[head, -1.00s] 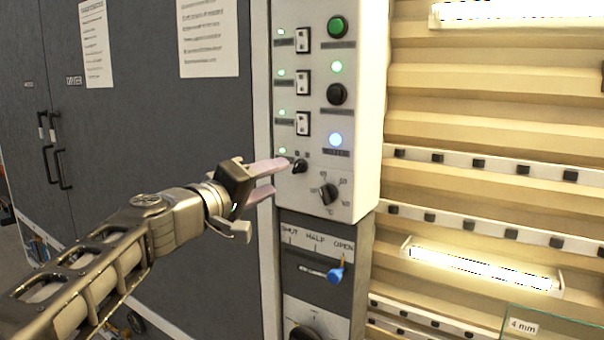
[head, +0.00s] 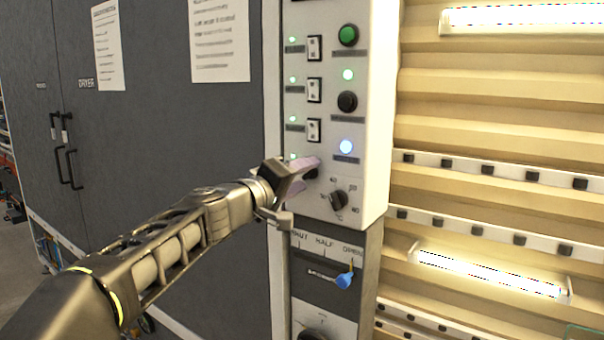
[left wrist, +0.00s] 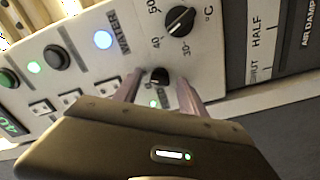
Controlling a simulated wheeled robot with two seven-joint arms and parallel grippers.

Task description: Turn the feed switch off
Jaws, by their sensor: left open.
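The white control panel (head: 375,120) stands right of centre in the head view. A small black rotary switch (left wrist: 158,76) sits low on it, beside a lit green lamp (left wrist: 153,103). The lettering at this switch is not readable, so I cannot confirm it is the feed switch. My left gripper (head: 307,170) is open at the panel, its pinkish fingers partly covering the small switch in the head view. In the left wrist view the fingers (left wrist: 158,92) stand either side of the switch; contact is unclear. My right gripper is not in view.
Above are rocker switches (head: 314,90) with lit green lamps, a green button (head: 348,35), a black button (head: 347,102) and a lit blue lamp (head: 346,147). A temperature dial (head: 339,200) is close at lower right. A blue-tipped lever (head: 344,280) is below.

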